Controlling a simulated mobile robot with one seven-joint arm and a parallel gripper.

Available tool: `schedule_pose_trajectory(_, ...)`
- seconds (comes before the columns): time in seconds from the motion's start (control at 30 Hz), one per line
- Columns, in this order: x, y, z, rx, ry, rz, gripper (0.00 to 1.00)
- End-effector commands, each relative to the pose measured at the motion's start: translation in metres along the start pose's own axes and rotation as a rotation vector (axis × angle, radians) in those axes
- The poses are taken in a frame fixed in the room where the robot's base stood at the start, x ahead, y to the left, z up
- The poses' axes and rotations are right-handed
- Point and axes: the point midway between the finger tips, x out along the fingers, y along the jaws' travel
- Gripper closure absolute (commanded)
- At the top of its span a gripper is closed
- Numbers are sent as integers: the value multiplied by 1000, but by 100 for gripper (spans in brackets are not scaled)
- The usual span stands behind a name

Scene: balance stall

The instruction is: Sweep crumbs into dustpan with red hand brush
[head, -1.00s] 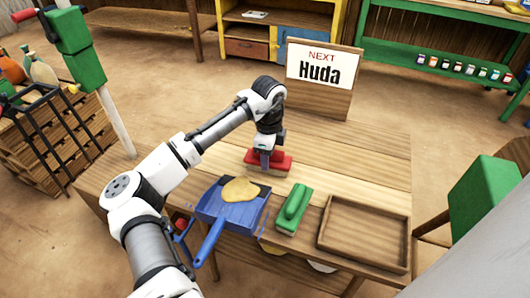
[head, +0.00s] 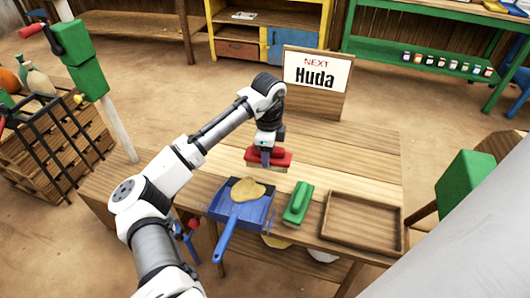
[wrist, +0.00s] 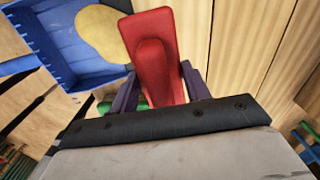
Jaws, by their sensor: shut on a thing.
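My gripper (head: 267,153) is shut on the red hand brush (head: 281,158), over the tabletop behind the dustpan. In the wrist view the red brush (wrist: 150,35) sits between my two fingers (wrist: 158,92). The blue dustpan (head: 224,208) lies at the table's front edge, its handle sticking out toward me. Whether the bristles touch the table is unclear.
A green brush (head: 297,203) lies right of the dustpan. An empty wooden tray (head: 362,240) is at the table's front right. A sign reading "NEXT Huda" (head: 317,75) stands at the back. The tabletop (head: 340,150) right of the brush is clear.

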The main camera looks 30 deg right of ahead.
Motion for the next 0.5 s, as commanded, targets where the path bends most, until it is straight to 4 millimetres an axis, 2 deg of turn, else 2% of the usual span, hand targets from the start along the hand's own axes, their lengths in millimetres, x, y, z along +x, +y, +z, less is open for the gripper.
schedule_pose_trajectory(0.03,-9,-1,-2,0,1,0,74)
schedule_pose_trajectory(0.2,-22,-2,-6,-2,2,0,74)
schedule_pose_trajectory(0.5,-28,-3,-8,-4,1,0,74)
